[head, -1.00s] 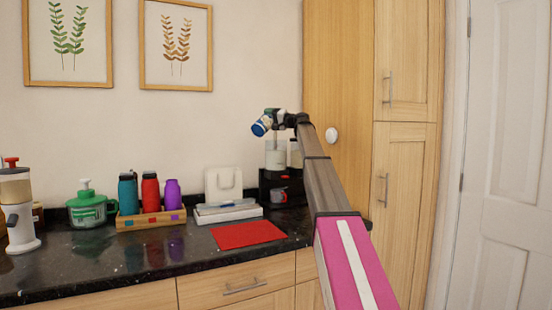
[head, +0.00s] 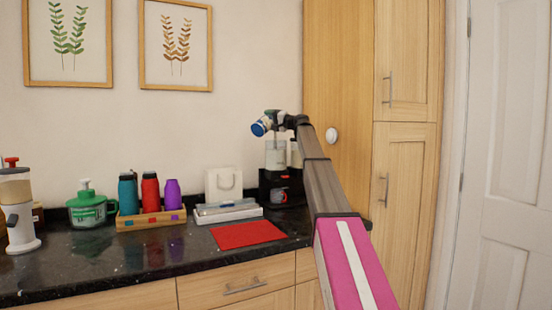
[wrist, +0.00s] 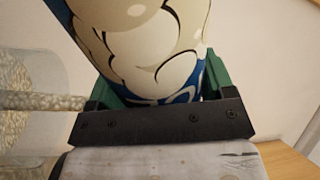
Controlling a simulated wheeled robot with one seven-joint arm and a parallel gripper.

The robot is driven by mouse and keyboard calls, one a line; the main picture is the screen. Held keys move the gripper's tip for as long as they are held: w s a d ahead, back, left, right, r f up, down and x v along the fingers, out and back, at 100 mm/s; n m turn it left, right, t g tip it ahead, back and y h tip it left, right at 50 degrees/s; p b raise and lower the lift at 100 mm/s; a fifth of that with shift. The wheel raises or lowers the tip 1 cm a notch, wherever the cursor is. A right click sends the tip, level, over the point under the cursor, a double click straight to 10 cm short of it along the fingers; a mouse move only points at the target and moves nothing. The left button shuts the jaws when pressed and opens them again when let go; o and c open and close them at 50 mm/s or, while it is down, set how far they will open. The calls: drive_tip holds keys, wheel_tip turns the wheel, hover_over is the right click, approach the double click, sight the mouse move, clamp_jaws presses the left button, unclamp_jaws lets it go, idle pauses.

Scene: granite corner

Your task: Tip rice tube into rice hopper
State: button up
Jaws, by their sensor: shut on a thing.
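The rice tube (head: 262,126), blue and white, is held tilted above the black dispenser, its blue-rimmed end pointing down and left. My gripper (head: 283,119) is shut on it; the wrist view shows the tube (wrist: 150,45) between the green finger pads of my gripper (wrist: 155,88). The rice hopper (head: 276,157) is clear with pale contents. The tube's mouth is hidden in the wrist view.
A second clear hopper (head: 296,154) stands beside it on the black dispenser (head: 266,188), with a mug (head: 279,195) in its bay. A red mat (head: 247,234), white tray (head: 228,211), bottle rack (head: 150,220) and green pump jar (head: 88,209) stand left. A tall cupboard (head: 338,80) is right.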

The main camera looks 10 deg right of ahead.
drive_tip(key=shift+f, duration=0.15)
drive_tip(key=shift+f+m, duration=0.15)
drive_tip(key=shift+m, duration=0.25)
drive_tip(key=shift+f, duration=0.15)
idle(0.4)
drive_tip(key=shift+w+d+f+m, duration=0.1)
drive_tip(key=shift+f+m, duration=0.1)
drive_tip(key=shift+m, duration=0.3)
drive_tip(key=shift+f, duration=0.15)
drive_tip(key=shift+f+m, duration=0.2)
drive_tip(key=shift+m, duration=0.2)
drive_tip(key=shift+r+n, duration=1.5)
drive_tip(key=shift+r, duration=0.2)
